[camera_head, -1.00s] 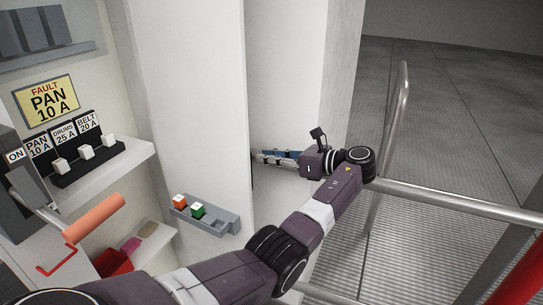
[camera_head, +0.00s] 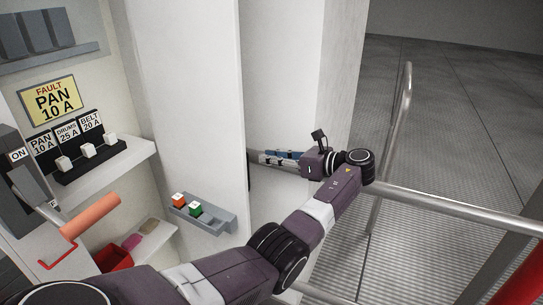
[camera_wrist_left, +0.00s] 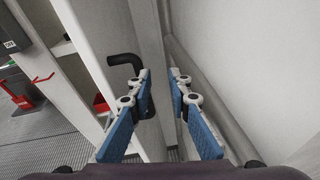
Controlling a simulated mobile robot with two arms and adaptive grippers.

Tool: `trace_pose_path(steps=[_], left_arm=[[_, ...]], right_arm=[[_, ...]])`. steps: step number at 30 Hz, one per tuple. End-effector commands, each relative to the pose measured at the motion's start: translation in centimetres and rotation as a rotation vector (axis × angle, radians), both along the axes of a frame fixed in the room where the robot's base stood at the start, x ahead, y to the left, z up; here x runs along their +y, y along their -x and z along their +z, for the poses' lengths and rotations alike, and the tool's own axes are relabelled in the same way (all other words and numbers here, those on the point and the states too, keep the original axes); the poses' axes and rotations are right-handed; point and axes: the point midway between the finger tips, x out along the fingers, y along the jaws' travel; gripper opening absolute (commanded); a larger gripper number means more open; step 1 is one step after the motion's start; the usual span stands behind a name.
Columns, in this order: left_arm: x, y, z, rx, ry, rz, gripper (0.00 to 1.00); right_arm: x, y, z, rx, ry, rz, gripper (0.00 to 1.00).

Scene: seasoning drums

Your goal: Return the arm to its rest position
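My left arm reaches from the bottom left to the middle of the head view. My left gripper (camera_head: 262,158) is beside the white door panel (camera_head: 190,110), its tips partly hidden by the panel's edge. In the left wrist view the two blue-padded fingers (camera_wrist_left: 161,76) stand apart with nothing between them. A black bent handle (camera_wrist_left: 124,60) shows just left of the left fingertip. I cannot tell if they touch. My right gripper is in neither view.
A grey tray (camera_head: 218,223) on the panel holds a red-orange fuse (camera_head: 179,199) and a green fuse (camera_head: 195,209). A lever with an orange grip (camera_head: 90,216) is at the left, below the fault sign (camera_head: 51,102). A metal railing (camera_head: 450,205) runs at the right.

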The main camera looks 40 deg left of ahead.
Motion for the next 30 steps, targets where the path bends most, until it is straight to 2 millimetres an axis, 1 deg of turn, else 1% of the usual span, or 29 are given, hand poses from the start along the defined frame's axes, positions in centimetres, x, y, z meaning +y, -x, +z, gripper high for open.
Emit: trace_pose_path(steps=[1, 2, 6, 17, 19, 20, 23, 24, 26, 27, 29, 30], left_arm=[[0.0, 0.0, 0.4, 0.001, -0.001, 0.000, 0.18], [0.0, 0.0, 0.3, 0.000, -0.001, 0.000, 0.18], [0.0, 0.0, 0.0, 0.000, -0.001, 0.000, 0.18], [0.0, 0.0, 0.0, 0.000, 0.000, -0.001, 0.18], [0.0, -0.1, -0.8, -0.001, 0.005, -0.010, 0.18], [0.0, -0.1, -1.5, -0.002, 0.010, -0.018, 0.18], [0.0, -0.4, -5.8, -0.019, 0.047, -0.062, 0.18], [0.0, -0.5, -8.3, -0.031, 0.070, -0.087, 0.18], [-0.3, -0.4, -12.6, -0.057, 0.118, -0.123, 0.18], [-0.6, -0.2, -15.7, -0.078, 0.156, -0.146, 0.18], [-1.1, 0.4, -20.3, -0.114, 0.219, -0.171, 0.18], [-1.5, 1.1, -23.3, -0.137, 0.262, -0.183, 0.18]], right_arm=[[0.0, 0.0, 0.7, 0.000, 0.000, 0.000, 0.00], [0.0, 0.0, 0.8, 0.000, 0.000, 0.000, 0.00], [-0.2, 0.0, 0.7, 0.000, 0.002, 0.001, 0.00], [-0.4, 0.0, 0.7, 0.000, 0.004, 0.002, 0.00], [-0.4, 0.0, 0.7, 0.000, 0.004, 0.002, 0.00], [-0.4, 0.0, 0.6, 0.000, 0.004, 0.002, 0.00], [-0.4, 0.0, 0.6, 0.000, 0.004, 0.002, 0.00], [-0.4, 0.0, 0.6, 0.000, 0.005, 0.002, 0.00], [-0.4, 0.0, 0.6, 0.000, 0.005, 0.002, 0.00], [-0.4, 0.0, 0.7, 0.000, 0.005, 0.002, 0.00], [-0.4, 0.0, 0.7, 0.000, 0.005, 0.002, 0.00], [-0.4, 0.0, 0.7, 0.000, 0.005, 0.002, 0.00]])
